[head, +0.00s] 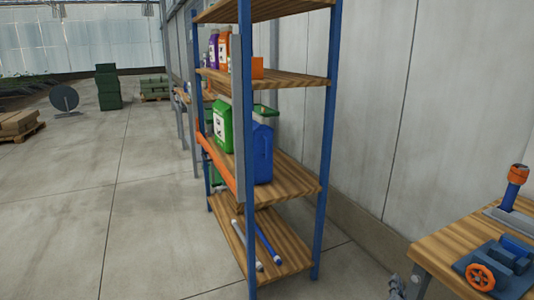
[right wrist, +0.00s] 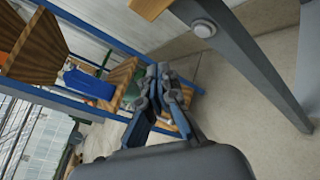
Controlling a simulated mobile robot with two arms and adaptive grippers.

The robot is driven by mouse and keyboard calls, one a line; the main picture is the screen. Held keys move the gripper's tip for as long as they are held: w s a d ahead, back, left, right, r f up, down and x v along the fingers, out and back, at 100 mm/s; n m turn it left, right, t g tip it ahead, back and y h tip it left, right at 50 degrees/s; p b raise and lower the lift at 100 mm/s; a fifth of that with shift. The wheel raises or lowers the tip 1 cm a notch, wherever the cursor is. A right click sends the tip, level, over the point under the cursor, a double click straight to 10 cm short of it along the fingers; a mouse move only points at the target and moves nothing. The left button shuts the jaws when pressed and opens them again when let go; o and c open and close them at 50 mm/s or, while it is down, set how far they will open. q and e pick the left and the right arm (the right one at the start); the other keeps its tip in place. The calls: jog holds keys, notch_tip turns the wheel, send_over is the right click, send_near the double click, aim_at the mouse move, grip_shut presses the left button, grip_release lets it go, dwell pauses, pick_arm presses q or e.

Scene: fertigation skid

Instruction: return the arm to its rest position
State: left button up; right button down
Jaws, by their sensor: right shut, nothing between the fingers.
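My right gripper (head: 396,284) shows small at the bottom of the head view, just left of the workbench (head: 440,248) and beside its leg. In the right wrist view my right gripper (right wrist: 160,72) is shut, with its fingertips together and nothing held. Behind it in that view is the shelf rack, tilted in the picture. My left gripper is in neither view. Most of my right arm is hidden in the head view.
A blue-posted shelf rack (head: 328,140) with wooden boards holds a green jug (head: 222,125), a blue jug (head: 262,152) and bottles. Two tubes (head: 268,243) lie on its lowest board. A blue vise-like device (head: 498,265) sits on the workbench. Open floor (head: 100,200) lies left.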

jog(key=s+f+m+g+y+p, duration=0.1)
jog(key=s+f+m+g, duration=0.3)
jog(key=f, duration=0.6)
jog(key=s+f+m+g+y+p, duration=0.1)
jog(key=s+f+m, duration=0.1)
jog(key=s+f, duration=0.5)
jog(key=s+f+m+g+y+p, duration=0.1)
jog(key=s+f+m+g, duration=0.2)
jog(key=f, duration=0.9)
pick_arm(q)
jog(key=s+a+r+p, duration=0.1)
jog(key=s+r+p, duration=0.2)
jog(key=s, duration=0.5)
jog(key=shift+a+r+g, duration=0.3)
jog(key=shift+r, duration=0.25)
pick_arm(e)
jog(key=s+a+f+m+g+y, duration=0.1)
jog(key=s+a+f+m+g, duration=0.1)
jog(key=s, duration=1)
jog(key=s+a+f+m+g+y, duration=0.1)
jog(key=s+a+f+m+g, duration=0.1)
jog(key=s+a+f+m, duration=0.3)
jog(key=s+a+f+m+g+y, duration=0.1)
jog(key=s+a+f+m, duration=0.3)
jog(key=s+f, duration=0.5)
jog(key=s+m+g, duration=0.1)
jog(key=s, duration=0.9)
jog(key=shift+s+a+f+m, duration=0.2)
jog(key=shift+s+f+m, duration=0.15)
jog(key=shift+m, duration=0.05)
